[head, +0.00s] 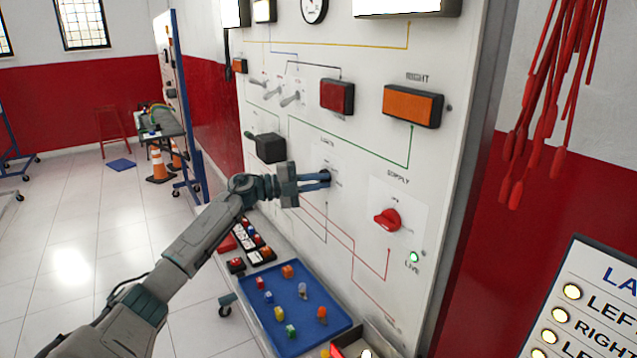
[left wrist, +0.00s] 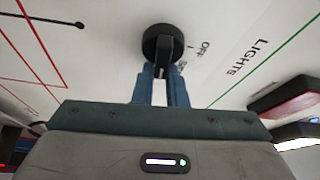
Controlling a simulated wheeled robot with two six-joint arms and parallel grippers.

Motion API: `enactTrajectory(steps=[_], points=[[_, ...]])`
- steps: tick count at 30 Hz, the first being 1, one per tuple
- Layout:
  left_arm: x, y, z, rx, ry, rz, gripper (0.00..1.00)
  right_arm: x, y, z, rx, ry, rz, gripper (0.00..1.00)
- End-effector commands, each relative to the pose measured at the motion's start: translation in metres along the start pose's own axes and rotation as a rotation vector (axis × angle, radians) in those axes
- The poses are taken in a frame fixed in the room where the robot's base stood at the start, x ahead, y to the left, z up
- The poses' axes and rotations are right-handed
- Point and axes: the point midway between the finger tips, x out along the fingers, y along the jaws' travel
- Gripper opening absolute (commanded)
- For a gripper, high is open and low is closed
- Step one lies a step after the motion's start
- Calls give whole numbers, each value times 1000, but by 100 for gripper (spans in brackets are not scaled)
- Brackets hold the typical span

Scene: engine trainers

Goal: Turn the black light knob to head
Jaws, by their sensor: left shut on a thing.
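The black light knob is round with a raised grip bar. It sits on the white panel (head: 262,95) under the "LIGHTS" label. In the left wrist view the knob (left wrist: 163,44) is at top centre, with "OFF" and another, partly hidden label beside it. My left gripper (head: 326,180) reaches the panel from the left, and its fingers are shut on the knob's grip bar. In the left wrist view the left gripper (left wrist: 163,72) has one finger on each side of the bar. The fingers hide most of the knob in the head view. My right gripper is not in view.
A red supply knob (head: 387,220) and a lit green lamp (head: 414,256) are to the right on the panel. A black box (head: 270,148) juts out at left. Below, a blue tray (head: 262,292) holds several small coloured parts. Red leads (head: 545,110) hang at right.

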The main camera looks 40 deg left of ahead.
Motion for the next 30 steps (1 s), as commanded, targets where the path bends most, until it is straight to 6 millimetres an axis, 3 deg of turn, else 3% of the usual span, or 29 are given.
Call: enactTrajectory(steps=[10,26,27,30], points=[[-1,0,3,132,-9,52,0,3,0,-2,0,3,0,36],[-2,-4,3,159,-12,58,0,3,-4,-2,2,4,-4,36],[-2,-4,3,159,-12,57,14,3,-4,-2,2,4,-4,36],[-2,-4,3,158,-12,58,34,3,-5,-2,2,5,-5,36]])
